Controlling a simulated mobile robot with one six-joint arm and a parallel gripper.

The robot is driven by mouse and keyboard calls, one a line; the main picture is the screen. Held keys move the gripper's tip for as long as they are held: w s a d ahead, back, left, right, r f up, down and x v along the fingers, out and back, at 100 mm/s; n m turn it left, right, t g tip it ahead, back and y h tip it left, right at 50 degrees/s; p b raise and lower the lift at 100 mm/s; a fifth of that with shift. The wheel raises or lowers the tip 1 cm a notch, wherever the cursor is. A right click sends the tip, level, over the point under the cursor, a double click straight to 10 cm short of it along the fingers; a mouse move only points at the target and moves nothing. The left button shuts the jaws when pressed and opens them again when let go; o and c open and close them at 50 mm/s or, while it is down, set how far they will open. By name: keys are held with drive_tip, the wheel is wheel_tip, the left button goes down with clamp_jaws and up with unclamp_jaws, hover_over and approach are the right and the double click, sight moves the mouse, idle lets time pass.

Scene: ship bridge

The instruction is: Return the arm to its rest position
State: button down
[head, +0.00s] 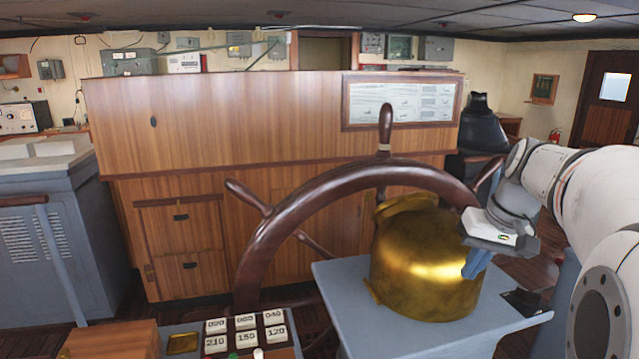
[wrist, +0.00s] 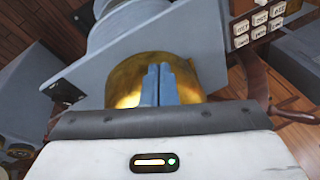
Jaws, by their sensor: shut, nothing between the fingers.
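My gripper (head: 474,268) is shut and empty, its blue fingers pointing down. In the head view it overlaps the right side of a brass drum-shaped housing (head: 420,262); I cannot tell whether it touches. My white arm reaches in from the right edge. In the wrist view the two blue fingers of my gripper (wrist: 157,70) lie together in front of the brass housing (wrist: 125,82).
The brass housing stands on a blue-grey pedestal (head: 345,290), with a wooden ship's wheel (head: 290,210) behind it. Numbered white tiles (head: 247,340) and a wooden box (head: 110,340) are at the front left. A wooden cabinet (head: 230,115) stands behind.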

drive_tip(key=s+a+f+h, duration=0.1)
drive_tip(key=s+a+f, duration=0.5)
drive_tip(key=s, duration=0.2)
drive_tip(key=s+a+f+n+t+h, duration=0.1)
drive_tip(key=s+a+f, duration=0.4)
drive_tip(key=s, duration=0.3)
drive_tip(key=shift+s+a+f, duration=0.4)
drive_tip(key=shift+a, duration=0.4)
